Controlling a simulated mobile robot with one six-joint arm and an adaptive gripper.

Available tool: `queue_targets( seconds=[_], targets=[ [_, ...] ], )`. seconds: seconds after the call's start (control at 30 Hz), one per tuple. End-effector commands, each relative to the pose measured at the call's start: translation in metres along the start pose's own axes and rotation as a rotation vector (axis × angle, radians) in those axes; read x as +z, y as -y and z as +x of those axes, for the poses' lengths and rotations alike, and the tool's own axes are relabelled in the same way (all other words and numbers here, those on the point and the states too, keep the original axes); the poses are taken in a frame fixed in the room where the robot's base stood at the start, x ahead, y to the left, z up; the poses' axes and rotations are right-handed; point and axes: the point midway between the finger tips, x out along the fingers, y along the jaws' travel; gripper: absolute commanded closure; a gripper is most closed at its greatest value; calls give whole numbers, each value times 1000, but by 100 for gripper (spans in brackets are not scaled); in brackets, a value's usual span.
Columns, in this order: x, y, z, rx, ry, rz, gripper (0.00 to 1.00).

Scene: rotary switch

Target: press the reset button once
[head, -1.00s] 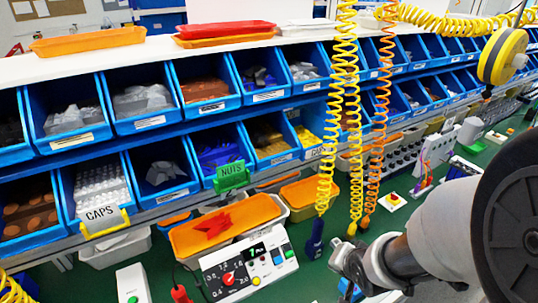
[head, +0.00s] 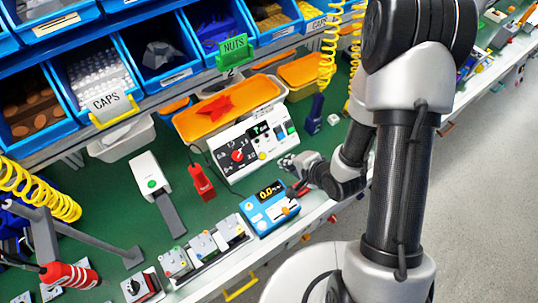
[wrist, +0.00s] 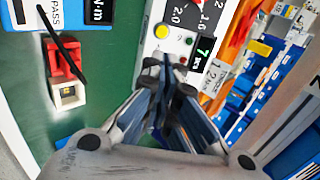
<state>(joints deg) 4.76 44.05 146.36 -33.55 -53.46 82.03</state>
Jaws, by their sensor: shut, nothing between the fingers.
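The white control box (head: 250,142) stands on the green bench, its sloped face carrying a red rotary knob (head: 238,156), a yellow round button (head: 262,156) and small displays. In the wrist view the yellow button (wrist: 161,31) sits above a small red button (wrist: 182,62) and a green one (wrist: 189,41). No label naming a reset button is legible. My gripper (head: 287,160) is at the box's lower right corner, shut and empty. In the wrist view its fingertips (wrist: 166,62) overlap the panel's near edge, just below the yellow button. I cannot tell whether they touch it.
A blue meter (head: 268,208) lies in front of the box. An orange tray (head: 225,108) is behind, below blue bins (head: 160,55). Small switch boxes (head: 205,243) line the front edge.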

Motion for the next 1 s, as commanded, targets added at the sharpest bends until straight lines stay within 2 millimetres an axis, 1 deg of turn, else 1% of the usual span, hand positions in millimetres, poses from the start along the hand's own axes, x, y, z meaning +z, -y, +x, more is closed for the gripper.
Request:
queue_targets(
  seconds=[0.13, 0.23, 0.53, 0.8, 0.9, 1.0],
  targets=[
    [0, 0, 2, -1, 0, -2, 100],
    [0, -1, 8, -2, 0, -2, 100],
    [0, -4, 33, -1, 0, -5, 100],
    [1, -3, 93, 2, 2, -4, 100],
    [0, -2, 111, 0, 1, -3, 100],
    [0, -2, 125, 1, 0, -2, 100]
  ],
)
